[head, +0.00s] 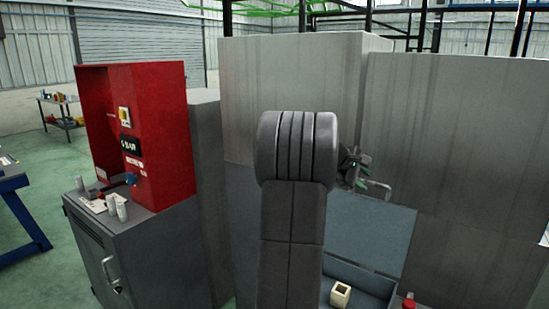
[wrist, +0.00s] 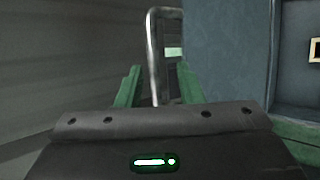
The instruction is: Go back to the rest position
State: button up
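My gripper (wrist: 158,67) shows two green fingers in the wrist view, spread apart with a gap between them. A bent metal handle (wrist: 153,45) stands upright in that picture, in line with the gap; I cannot tell whether it lies between the fingers or beyond them. In the head view my gripper (head: 352,168) is mostly hidden behind my dark arm, with a small green light showing. A thin metal handle (head: 378,186) shows just right of it, near the raised blue-grey lid (head: 372,232). No rest position is marked in view.
An open box (head: 372,283) below the lid holds a cream hollow block (head: 340,294). Tall grey panels (head: 290,80) stand close behind. A red cabinet (head: 155,135) sits on a grey cupboard (head: 150,250) at left.

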jog(key=b+v, duration=0.2)
jog(key=v, duration=0.8)
jog(key=p+x, duration=0.2)
jog(key=x, duration=1.1)
jog(key=shift+d+f+p, duration=0.1)
jog(key=shift+f+p, duration=0.2)
jog(key=shift+f, duration=0.05)
jog(key=shift+s+a+r+b, duration=0.3)
jog(key=shift+s+a+r, duration=0.1)
jog(key=shift+s, duration=0.15)
jog(key=shift+w+d+f, duration=0.15)
